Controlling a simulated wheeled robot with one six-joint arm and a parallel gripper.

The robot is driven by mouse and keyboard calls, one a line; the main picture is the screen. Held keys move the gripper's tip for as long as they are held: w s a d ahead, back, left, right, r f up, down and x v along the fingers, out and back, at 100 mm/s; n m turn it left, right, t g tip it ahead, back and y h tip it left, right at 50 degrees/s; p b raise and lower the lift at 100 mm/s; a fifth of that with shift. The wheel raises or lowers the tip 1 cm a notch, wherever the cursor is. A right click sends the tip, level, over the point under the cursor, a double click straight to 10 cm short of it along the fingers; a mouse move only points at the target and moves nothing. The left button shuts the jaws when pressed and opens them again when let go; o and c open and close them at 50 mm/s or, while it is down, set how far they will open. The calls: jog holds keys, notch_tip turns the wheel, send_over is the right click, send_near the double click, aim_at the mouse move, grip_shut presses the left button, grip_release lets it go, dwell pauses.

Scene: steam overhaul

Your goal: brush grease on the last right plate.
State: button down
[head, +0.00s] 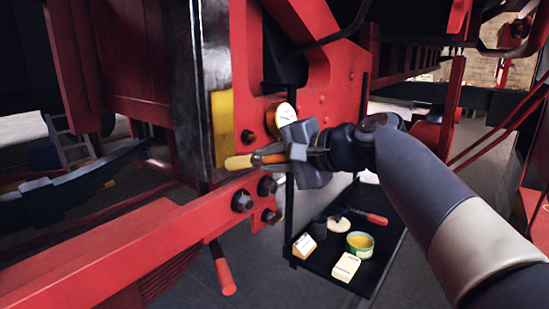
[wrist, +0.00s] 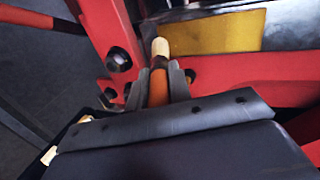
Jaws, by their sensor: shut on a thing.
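My gripper (head: 282,154) is shut on a brush with a pale yellow tip (head: 238,163) and an orange-brown grip. In the wrist view the brush (wrist: 160,50) points away between the two fingers (wrist: 159,86). A yellow plate (head: 222,120) sits on the side of a dark, shiny upright, above and left of the brush tip. It also shows in the wrist view (wrist: 215,38), right of the tip. The tip appears near the plate's lower edge; I cannot tell whether it touches anything. The grease is probably the yellow content of a green tin (head: 360,243).
A black trolley tray (head: 318,278) below holds the tin, small boxes (head: 345,268), a dark cup and a red-handled tool (head: 370,217). Red frame beams (head: 120,255) with large bolts (head: 242,201) run close below the gripper.

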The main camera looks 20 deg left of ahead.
jog(key=shift+r, duration=0.1)
notch_tip(320, 180, up, 4)
jog(key=p, duration=0.3)
jog(key=shift+p, duration=0.3)
notch_tip(320, 180, up, 8)
jog(key=p, duration=0.7)
jog(key=shift+a+f+b, duration=0.1)
jog(key=shift+f+b, duration=4.95)
jog(key=shift+f, duration=1.1)
jog(key=shift+s+d+b, duration=0.3)
jog(key=shift+s+d, duration=0.1)
jog(key=shift+d, duration=0.5)
jog(key=shift+s+d+b, duration=0.25)
jog(key=shift+s+d, duration=0.1)
jog(key=shift+d, duration=0.6)
jog(key=shift+s+d+b, duration=0.3)
jog(key=shift+s+d, duration=0.1)
jog(key=shift+d, duration=0.5)
